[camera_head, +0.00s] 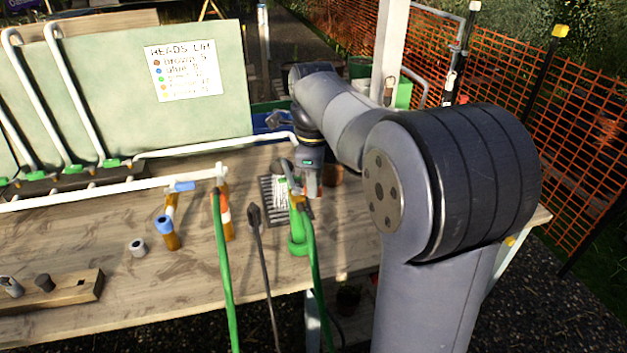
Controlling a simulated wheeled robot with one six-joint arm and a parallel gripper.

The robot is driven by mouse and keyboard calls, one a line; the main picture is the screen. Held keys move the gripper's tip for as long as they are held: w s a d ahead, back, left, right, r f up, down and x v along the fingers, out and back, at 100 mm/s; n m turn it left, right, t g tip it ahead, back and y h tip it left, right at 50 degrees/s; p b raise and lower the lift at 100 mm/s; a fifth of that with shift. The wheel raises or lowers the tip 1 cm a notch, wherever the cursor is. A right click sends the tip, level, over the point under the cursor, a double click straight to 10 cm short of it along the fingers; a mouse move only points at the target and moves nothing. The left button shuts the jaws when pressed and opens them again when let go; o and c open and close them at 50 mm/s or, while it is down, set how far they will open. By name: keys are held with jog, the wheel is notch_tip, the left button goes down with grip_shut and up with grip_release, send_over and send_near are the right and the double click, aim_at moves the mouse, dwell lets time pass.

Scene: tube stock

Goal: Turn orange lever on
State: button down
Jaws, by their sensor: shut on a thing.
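My gripper (312,192) points down over the right part of the bench, beside a green upright fitting (297,236) with a small orange-brown piece (299,203) at its top. That piece appears to be the orange lever, but it is small and partly covered. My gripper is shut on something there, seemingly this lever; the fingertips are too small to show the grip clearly. The lever's exact angle cannot be told. A blue lever (183,186) sits on the white pipe to the left.
The wooden bench (110,250) carries a white pipe (130,186), green hoses (222,260), a blue-topped orange tube (168,235), a grey ring (138,247) and a wooden block (70,292). A green board with a sign (184,70) stands behind. Orange fencing (570,120) is at right.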

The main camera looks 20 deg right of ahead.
jog(key=shift+r, duration=0.1)
jog(key=n+p, duration=0.1)
jog(key=w+n+p, duration=0.1)
jog(key=shift+d+r+n, duration=0.1)
jog(key=shift+d+n, duration=0.05)
jog(key=shift+n, duration=0.25)
jog(key=shift+w+n+p, duration=0.2)
jog(key=shift+n+p, duration=0.35)
jog(key=shift+n, duration=0.1)
jog(key=shift+w+n+p, duration=0.2)
jog(key=shift+n+p, duration=0.3)
jog(key=shift+n, duration=0.15)
jog(key=c, duration=1.4)
grip_release()
jog(key=shift+f, duration=0.2)
jog(key=shift+o, duration=0.2)
notch_tip(320, 180, up, 11)
jog(key=shift+f, duration=0.2)
